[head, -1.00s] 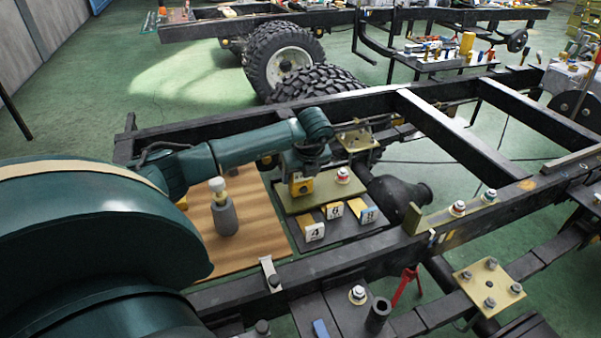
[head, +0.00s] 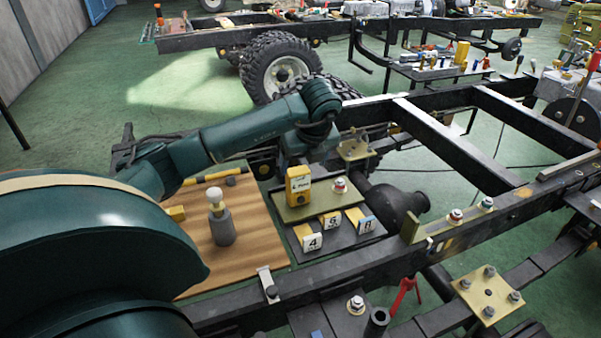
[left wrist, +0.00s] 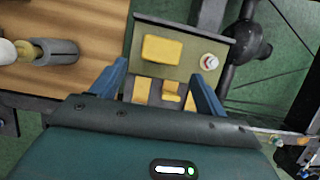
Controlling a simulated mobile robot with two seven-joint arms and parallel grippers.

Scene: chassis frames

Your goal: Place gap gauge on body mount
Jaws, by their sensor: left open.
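A yellow gauge block (head: 298,188) with a white label stands on the olive body mount plate (head: 318,208). A bolt with a red ring (head: 340,187) sits on the same plate, right of the block. My left gripper (head: 297,158) is above and behind the block, and the fingers hardly show in the head view. In the left wrist view the blue fingers (left wrist: 159,72) are spread and empty, with the yellow block (left wrist: 162,50) on the plate (left wrist: 195,45) beyond them. My right gripper is not in view.
Several gauges marked with numbers, such as one with a 4 (head: 311,240), lie on a dark tray (head: 345,240) in front of the plate. A grey cylinder with a pale knob (head: 222,228) stands on the wooden board (head: 258,240) at left. Black chassis rails (head: 430,238) run around.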

